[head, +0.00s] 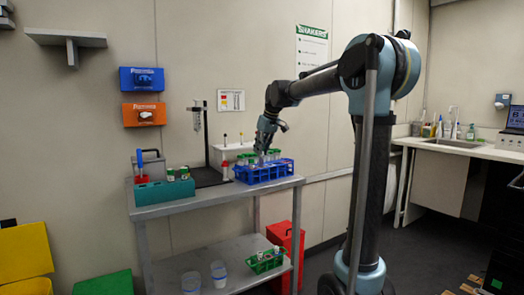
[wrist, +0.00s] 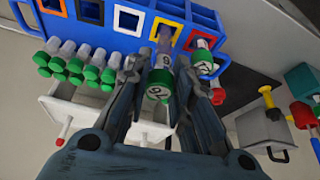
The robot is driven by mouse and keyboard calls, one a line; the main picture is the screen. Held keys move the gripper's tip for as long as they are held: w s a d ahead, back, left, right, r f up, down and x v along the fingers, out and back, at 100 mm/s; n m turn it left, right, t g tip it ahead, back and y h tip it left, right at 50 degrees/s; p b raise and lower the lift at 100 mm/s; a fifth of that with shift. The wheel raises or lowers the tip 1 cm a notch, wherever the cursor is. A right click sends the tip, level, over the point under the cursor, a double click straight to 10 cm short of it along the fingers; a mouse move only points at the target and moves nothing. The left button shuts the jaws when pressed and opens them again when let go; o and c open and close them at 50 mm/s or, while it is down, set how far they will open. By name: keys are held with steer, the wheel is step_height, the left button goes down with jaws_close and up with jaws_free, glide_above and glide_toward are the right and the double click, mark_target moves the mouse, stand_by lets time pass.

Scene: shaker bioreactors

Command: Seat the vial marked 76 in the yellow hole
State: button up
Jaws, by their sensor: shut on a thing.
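The vial marked 76 (wrist: 158,88) has a green cap with a white number label, read with some doubt, and a clear body. My gripper (wrist: 160,72) is shut on it, one finger on each side. The vial's far end overlaps the yellow-framed hole (wrist: 154,33) of the blue rack (wrist: 191,10); I cannot tell how deep it sits. In the head view my gripper (head: 263,152) is over the blue rack (head: 270,172) on the metal table; the vial is too small to make out there.
White (wrist: 130,20) and black (wrist: 89,11) framed holes are to the left. A teal rack (head: 150,193) is on the table's left.

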mark_target(262, 158)
steer(key=shift+f, duration=2.45)
stand_by(3.0)
steer(key=o, duration=0.9)
steer(key=v, duration=1.1)
steer(key=shift+d+r, duration=0.2)
steer(key=shift+r, duration=0.15)
